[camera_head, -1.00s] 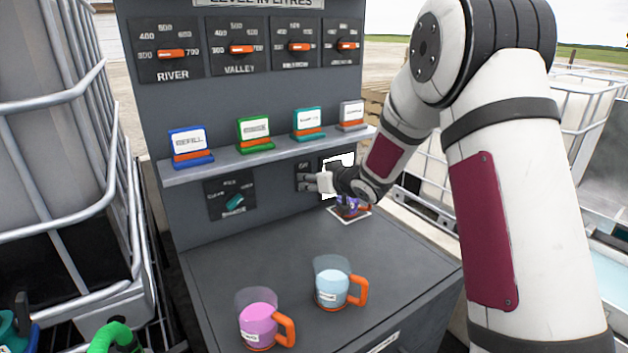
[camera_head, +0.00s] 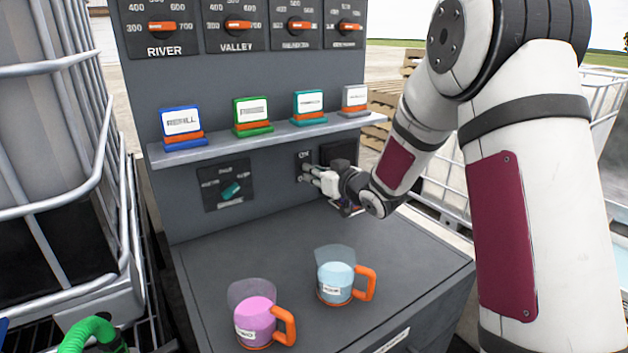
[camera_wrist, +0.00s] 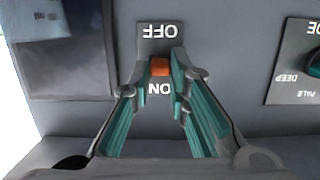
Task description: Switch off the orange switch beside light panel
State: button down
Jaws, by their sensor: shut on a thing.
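The orange switch (camera_wrist: 160,67) sits on a grey plate between an OFF label and an ON label, both upside down in the wrist view. In that view the orange part appears nearer ON. My gripper (camera_wrist: 161,60) has its two teal-padded fingers on either side of the switch and is shut on it. In the head view my gripper (camera_head: 307,174) reaches the switch plate (camera_head: 303,158) and hides the switch. The light panel (camera_head: 338,152) beside it looks dark; in the wrist view a dark panel (camera_wrist: 68,75) lies left of the switch.
A shelf (camera_head: 265,138) with several coloured cards runs above the switch. A teal knob (camera_head: 230,190) is to its left. Jugs of pink liquid (camera_head: 254,318) and blue liquid (camera_head: 335,283) stand on the counter (camera_head: 215,262). Caged tanks flank the console.

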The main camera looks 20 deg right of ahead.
jog(key=f+t+b, duration=0.1)
jog(key=t+b, duration=0.1)
jog(key=b, duration=0.5)
jog(key=shift+f+y, duration=0.35)
jog(key=shift+y, duration=0.05)
jog(key=shift+t+b, duration=0.7)
jog(key=shift+b, duration=0.45)
jog(key=c, duration=1.5)
grip_release()
notch_tip(320, 180, up, 10)
